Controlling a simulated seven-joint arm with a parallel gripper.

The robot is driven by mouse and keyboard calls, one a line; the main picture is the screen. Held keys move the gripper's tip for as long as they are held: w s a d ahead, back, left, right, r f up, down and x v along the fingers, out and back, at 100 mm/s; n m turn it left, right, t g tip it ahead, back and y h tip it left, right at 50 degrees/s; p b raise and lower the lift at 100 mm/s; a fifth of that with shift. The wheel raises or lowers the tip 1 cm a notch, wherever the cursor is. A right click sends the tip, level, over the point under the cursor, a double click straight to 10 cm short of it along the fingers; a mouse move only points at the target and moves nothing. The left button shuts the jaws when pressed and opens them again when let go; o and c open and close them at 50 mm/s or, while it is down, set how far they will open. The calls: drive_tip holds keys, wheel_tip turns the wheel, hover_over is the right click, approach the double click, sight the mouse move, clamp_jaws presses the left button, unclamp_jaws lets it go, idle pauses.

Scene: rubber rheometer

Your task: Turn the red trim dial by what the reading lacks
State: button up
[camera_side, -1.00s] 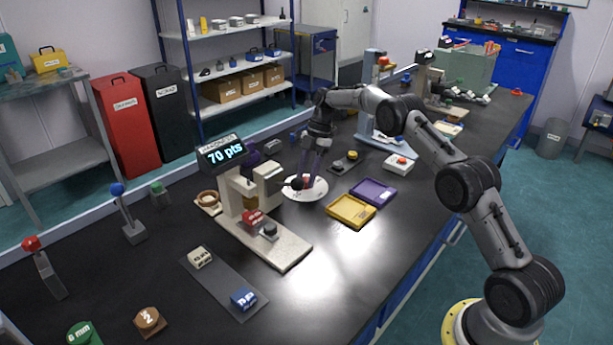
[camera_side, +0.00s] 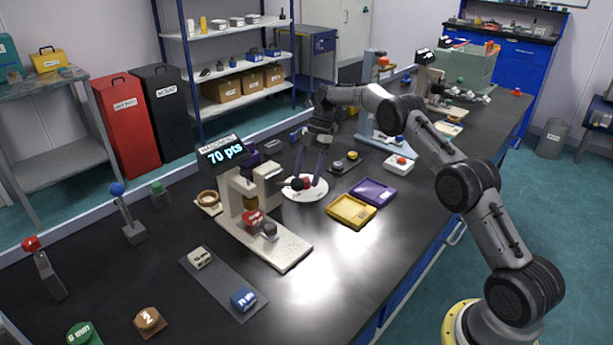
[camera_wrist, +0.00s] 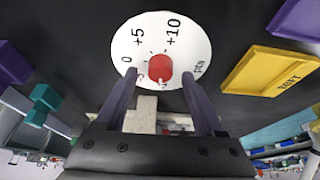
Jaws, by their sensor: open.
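The red trim dial is a red knob (camera_wrist: 159,68) at the centre of a white round plate (camera_wrist: 178,28) marked 0, +5, +10 and pts; a further mark is partly hidden. A small light mark shows on the knob's near side. In the side view the plate (camera_side: 311,193) lies on the bench right of the tester. My gripper (camera_wrist: 159,74) is open, pointing down, with one finger on each side of the knob and gaps between. It also shows over the dial in the side view (camera_side: 308,182). The display (camera_side: 221,152) reads 70 pts.
The hardness tester (camera_side: 262,235) stands close left of the dial. A yellow tray (camera_side: 351,211) and a purple tray (camera_side: 373,191) lie to its right. A small base with a yellow knob (camera_side: 352,155) is behind. The front right bench top is clear.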

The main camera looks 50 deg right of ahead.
drive_tip(key=v, duration=0.6)
drive_tip(key=shift+r, duration=0.2)
drive_tip(key=shift+d, duration=0.15)
